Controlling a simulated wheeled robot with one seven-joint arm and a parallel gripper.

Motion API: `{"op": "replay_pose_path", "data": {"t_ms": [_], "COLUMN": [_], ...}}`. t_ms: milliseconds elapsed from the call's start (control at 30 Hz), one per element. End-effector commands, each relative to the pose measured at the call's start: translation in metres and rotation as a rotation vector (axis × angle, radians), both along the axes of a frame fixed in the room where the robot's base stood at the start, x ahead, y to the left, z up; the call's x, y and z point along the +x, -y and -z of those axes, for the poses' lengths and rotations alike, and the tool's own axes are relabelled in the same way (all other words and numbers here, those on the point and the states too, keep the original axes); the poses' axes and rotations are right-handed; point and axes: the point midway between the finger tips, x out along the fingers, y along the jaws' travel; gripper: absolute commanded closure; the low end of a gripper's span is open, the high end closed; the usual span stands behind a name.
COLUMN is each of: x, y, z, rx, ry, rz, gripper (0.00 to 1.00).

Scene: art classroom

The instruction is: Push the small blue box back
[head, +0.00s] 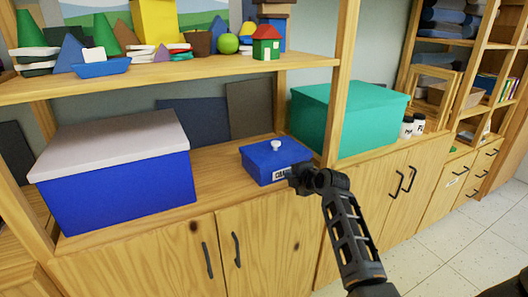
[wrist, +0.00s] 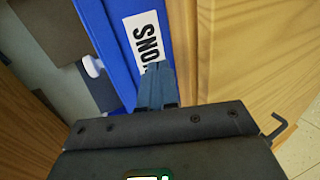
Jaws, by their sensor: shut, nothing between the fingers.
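The small blue box (head: 274,161) has a lid with a white knob and a white label on its front. It sits on the lower wooden shelf, close to the front edge. My gripper (head: 296,182) is at the right end of its front face, beside the label. In the wrist view the shut, empty fingers (wrist: 157,88) are up against or very near the labelled face of the small blue box (wrist: 112,45). I cannot tell for sure whether they touch. The fingers hide part of the label, which ends in "ONS".
A large blue box with a grey lid (head: 115,175) stands to the left, and a large teal box (head: 345,115) stands close on the right. Flat dark panels (head: 195,120) lean at the back wall. Some bare shelf lies behind the small box. An upper shelf (head: 170,72) holds toys.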

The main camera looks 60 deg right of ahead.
Motion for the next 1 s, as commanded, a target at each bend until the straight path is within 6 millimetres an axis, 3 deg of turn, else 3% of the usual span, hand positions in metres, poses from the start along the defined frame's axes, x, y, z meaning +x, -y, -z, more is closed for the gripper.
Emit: {"op": "replay_pose_path", "data": {"t_ms": [1000], "x": [0.040], "y": [0.024], "z": [0.002], "rx": [0.000], "ry": [-0.002], "rz": [0.000], "gripper": [1.00]}}
